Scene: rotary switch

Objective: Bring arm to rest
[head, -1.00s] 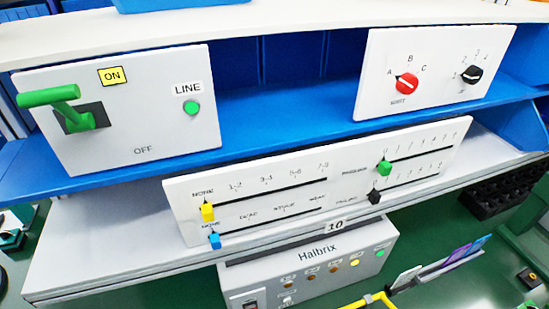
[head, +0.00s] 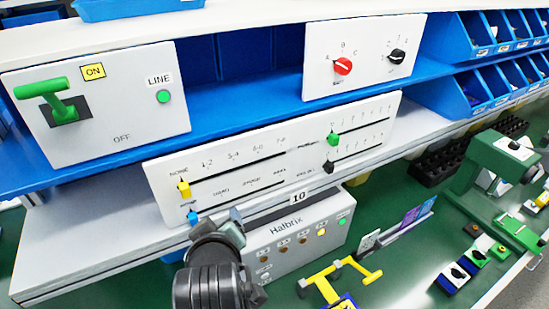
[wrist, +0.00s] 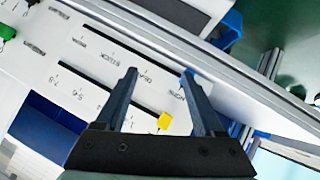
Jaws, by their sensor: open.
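My gripper (head: 222,236) is at the lower middle of the head view, in front of the lower left of the slider panel (head: 260,152), near the blue slider (head: 193,217). In the wrist view my gripper (wrist: 158,75) is open with nothing held, its two dark fingers apart over the white panel. The yellow slider (head: 184,188) stands at NONE; it also shows in the wrist view (wrist: 165,121), between the fingers in the picture. The red rotary knob (head: 342,66) and black rotary knob (head: 397,56) sit on the upper right panel. Contact with the panel cannot be told.
A green lever (head: 45,90) sticks out from the left panel, beside a lit ON label (head: 93,71). The Halbrix box (head: 305,240) stands behind my arm. Blue bins (head: 480,35) fill the right shelf. A yellow-handled item (head: 340,275) and green press (head: 490,165) are on the green bench.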

